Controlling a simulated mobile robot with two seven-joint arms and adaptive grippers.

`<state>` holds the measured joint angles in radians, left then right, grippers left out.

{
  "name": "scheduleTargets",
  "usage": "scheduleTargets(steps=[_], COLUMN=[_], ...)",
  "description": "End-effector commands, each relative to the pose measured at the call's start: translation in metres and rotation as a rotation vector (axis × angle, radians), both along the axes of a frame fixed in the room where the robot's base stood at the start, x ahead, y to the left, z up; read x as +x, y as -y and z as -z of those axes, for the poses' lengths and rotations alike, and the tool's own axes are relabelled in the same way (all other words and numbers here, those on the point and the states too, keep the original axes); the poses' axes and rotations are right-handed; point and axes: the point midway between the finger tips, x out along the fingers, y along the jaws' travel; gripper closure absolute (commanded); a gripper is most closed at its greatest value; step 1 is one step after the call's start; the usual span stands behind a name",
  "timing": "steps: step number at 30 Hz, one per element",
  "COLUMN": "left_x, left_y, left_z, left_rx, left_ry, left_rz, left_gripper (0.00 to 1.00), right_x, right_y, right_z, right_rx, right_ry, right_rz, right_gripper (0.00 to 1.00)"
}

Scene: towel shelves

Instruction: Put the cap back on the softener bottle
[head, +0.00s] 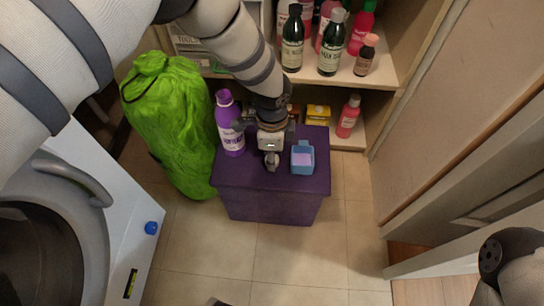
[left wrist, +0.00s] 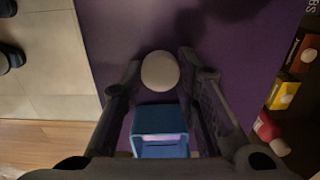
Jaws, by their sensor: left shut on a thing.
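The purple softener bottle (head: 231,128) stands upright at the left back of the purple box (head: 268,207). Whether its top is closed is too small to tell. My left gripper (head: 271,160) is over the box top, just right of the bottle. It is shut on a pale round thing (left wrist: 160,71), probably the cap, which sits between its fingertips in the left wrist view.
Shelves behind hold dark bottles (head: 292,45), a pink bottle (head: 348,117) and a yellow box (head: 318,114). A green bag (head: 168,112) stands left of the box. A white washing machine (head: 124,226) is at the left. The tiled floor in front is clear.

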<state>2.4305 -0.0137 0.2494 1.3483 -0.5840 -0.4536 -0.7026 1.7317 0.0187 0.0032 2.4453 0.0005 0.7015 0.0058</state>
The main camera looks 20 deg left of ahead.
Motion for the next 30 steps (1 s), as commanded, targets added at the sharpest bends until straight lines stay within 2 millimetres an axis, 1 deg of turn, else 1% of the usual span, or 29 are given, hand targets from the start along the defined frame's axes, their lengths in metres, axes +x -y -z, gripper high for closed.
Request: scheduleTargets(steps=[2, 5, 7, 9, 10, 14, 15, 17, 18, 21, 24, 27, 30], left_x=[0.0, 0.001, 0.001, 0.001, -0.002, -0.028, -0.037, -0.05, -0.063, -0.089, -0.109, -0.123, -0.132], left_y=[0.0, 0.0, 0.0, 0.0, 0.001, 0.007, 0.009, 0.012, 0.015, 0.021, 0.026, 0.029, 0.032], left_z=[-0.002, -0.01, -0.02, -0.035, -0.041, -0.077, -0.087, -0.102, -0.105, -0.115, -0.122, -0.127, -0.129], left_rx=[0.0, 0.0, 0.0, 0.0, 0.001, 0.003, 0.003, 0.003, 0.004, 0.004, 0.003, 0.002, 0.001], left_ry=[0.001, 0.002, 0.003, 0.005, 0.003, 0.006, 0.005, 0.005, 0.002, 0.002, 0.001, 0.002, 0.001], left_rz=[0.0, -0.001, -0.001, -0.001, 0.002, 0.005, 0.003, 0.004, 0.006, 0.005, 0.003, 0.002, 0.002], left_gripper=[0.8, 0.8, 0.8, 0.8, 0.8, 0.8, 0.8, 0.8, 0.8, 0.8, 0.8, 0.8, 0.8], right_x=[0.0, 0.001, 0.002, 0.004, 0.005, 0.011, 0.013, 0.015, 0.016, 0.018, 0.02, 0.021, 0.021], right_y=[0.0, 0.0, 0.0, 0.001, 0.001, 0.002, 0.002, 0.003, 0.003, 0.004, 0.003, 0.003, 0.003], right_z=[-0.001, -0.003, -0.007, -0.012, -0.015, -0.033, -0.038, -0.044, -0.048, -0.054, -0.059, -0.062, -0.063], right_rx=[0.0, -0.001, -0.001, -0.002, -0.002, -0.004, -0.005, -0.006, -0.007, -0.007, -0.007, -0.007, -0.007], right_ry=[0.001, 0.005, 0.011, 0.018, 0.023, 0.05, 0.057, 0.067, 0.071, 0.08, 0.087, 0.09, 0.092], right_rz=[0.0, 0.001, 0.001, 0.001, 0.001, 0.003, 0.004, 0.005, 0.005, 0.005, 0.005, 0.005, 0.004], right_gripper=[0.32, 0.32, 0.32, 0.32, 0.32, 0.32, 0.32, 0.32, 0.32, 0.32, 0.32, 0.32, 0.32])
